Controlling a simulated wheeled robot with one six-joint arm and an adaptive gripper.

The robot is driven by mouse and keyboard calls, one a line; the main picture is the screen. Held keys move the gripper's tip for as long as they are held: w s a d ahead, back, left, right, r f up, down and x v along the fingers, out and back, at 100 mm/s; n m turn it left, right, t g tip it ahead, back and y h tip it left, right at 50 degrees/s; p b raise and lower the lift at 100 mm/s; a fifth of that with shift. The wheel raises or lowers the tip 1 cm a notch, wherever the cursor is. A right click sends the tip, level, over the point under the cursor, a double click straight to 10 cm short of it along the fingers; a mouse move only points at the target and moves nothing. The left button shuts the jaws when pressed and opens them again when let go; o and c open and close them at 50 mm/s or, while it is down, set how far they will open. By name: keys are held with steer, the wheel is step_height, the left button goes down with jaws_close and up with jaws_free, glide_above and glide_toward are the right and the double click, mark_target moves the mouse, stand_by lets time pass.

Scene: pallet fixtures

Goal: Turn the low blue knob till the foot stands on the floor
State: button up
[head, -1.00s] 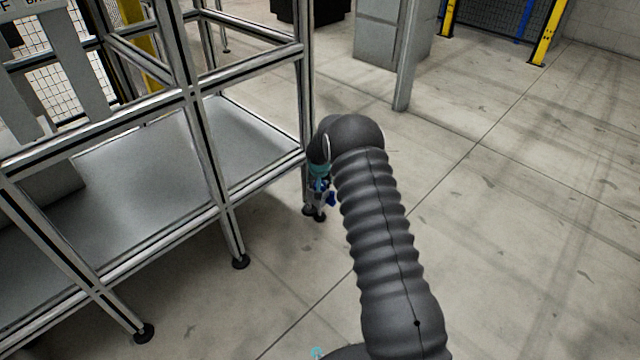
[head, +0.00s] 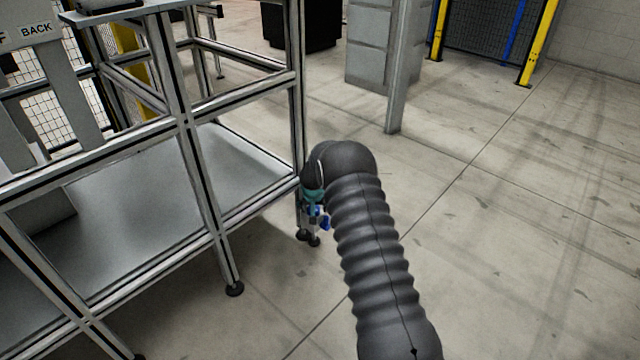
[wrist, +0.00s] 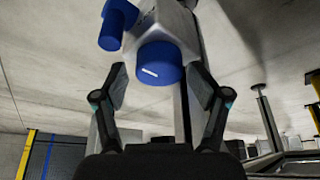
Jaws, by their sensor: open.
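A blue knob (wrist: 160,64) with a short white line on its face sits on a grey bracket (wrist: 168,22) in the wrist view, which shows the floor at the top. My gripper (wrist: 157,82) is open, with one finger on each side of this knob; contact cannot be told. A second blue part (wrist: 118,25) juts out beside it, on the floor side. In the head view my gripper (head: 312,194) is at the frame's corner post, with blue parts (head: 325,223) beneath it. A dark foot (head: 314,241) is below; whether it touches the floor cannot be told.
A metal frame (head: 185,125) with a low grey shelf (head: 130,200) fills the left of the head view. Another post (head: 396,80) and a grey cabinet (head: 374,45) stand behind. The floor (head: 520,230) on the right is open.

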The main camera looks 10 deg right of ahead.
steer(key=shift+n, duration=0.3)
